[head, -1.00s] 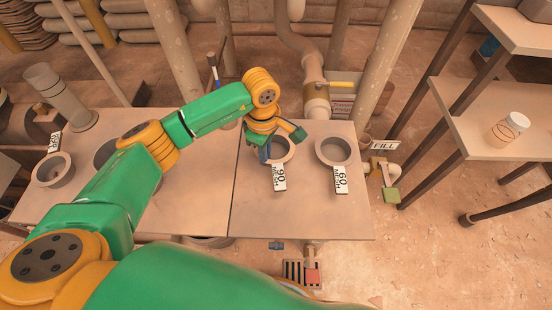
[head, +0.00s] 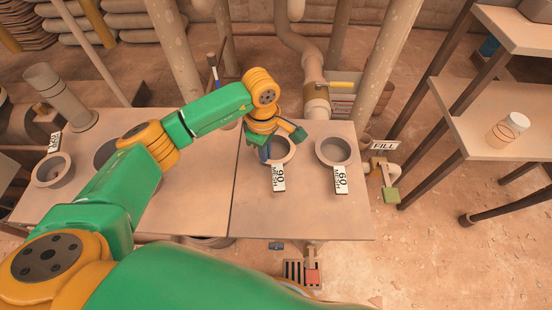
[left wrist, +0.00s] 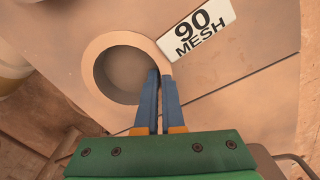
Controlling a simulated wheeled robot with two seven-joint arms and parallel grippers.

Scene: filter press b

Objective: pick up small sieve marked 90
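The small sieve marked 90 (head: 288,157) is a pale round ring with its "90 MESH" tag (head: 279,178) at its front. It stands on the right-hand table panel, partly covered by my left gripper (head: 266,153). In the left wrist view the sieve (left wrist: 93,70) lies under the blue fingers (left wrist: 160,73). The fingers are close together at the sieve's wall, one over the opening side and one on the outer side. They look shut on the wall; I see no clear lift off the table. My right gripper is not in view.
A similar sieve marked 60 (head: 335,151) stands to the right on the same table (head: 310,220). Another tagged sieve (head: 52,170) is at the far left. Pipes rise behind the table. A shelf (head: 500,110) with a jar (head: 503,133) stands at right.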

